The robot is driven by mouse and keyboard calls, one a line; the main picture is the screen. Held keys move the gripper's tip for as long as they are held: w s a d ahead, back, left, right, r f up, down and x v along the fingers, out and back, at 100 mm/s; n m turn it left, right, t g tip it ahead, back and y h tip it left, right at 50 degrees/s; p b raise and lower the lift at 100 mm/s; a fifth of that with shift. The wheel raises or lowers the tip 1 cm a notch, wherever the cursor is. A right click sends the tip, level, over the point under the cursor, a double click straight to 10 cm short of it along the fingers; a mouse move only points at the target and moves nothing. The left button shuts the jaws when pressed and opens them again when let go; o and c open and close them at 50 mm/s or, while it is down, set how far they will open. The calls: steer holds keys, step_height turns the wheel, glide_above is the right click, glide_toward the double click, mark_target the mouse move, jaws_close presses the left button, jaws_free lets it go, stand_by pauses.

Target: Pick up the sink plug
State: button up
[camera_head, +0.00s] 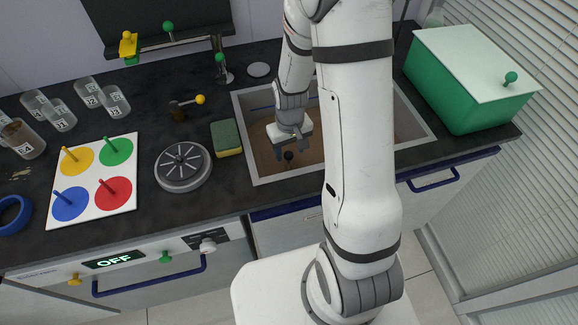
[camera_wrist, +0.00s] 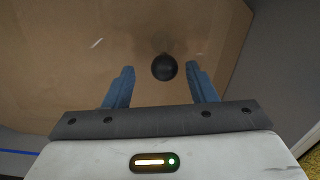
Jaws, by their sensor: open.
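The sink plug shows as a small black round knob (camera_head: 289,155) in the sink, below my gripper. In the wrist view the black ball-like plug (camera_wrist: 164,67) lies just beyond and between the two blue fingertips, a little right of the middle. My gripper (camera_head: 290,148) reaches down into the sink (camera_head: 262,178) and is open. In the wrist view my gripper (camera_wrist: 163,80) has nothing between its fingers, and the plug is not gripped. The lower part of the plug is hidden by its knob. My arm covers part of the sink's right side.
A yellow-green sponge (camera_head: 227,139) and a grey round ribbed disc (camera_head: 183,167) lie left of the sink. A green box with a white lid (camera_head: 470,80) stands to the right. A board with coloured discs (camera_head: 125,205) and several clear cups (camera_head: 60,115) are farther left.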

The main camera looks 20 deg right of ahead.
mark_target(288, 161)
steer(key=f, duration=0.5)
steer(key=shift+s+a, duration=0.15)
steer(key=shift+a, duration=0.1)
steer(key=c, duration=1.1)
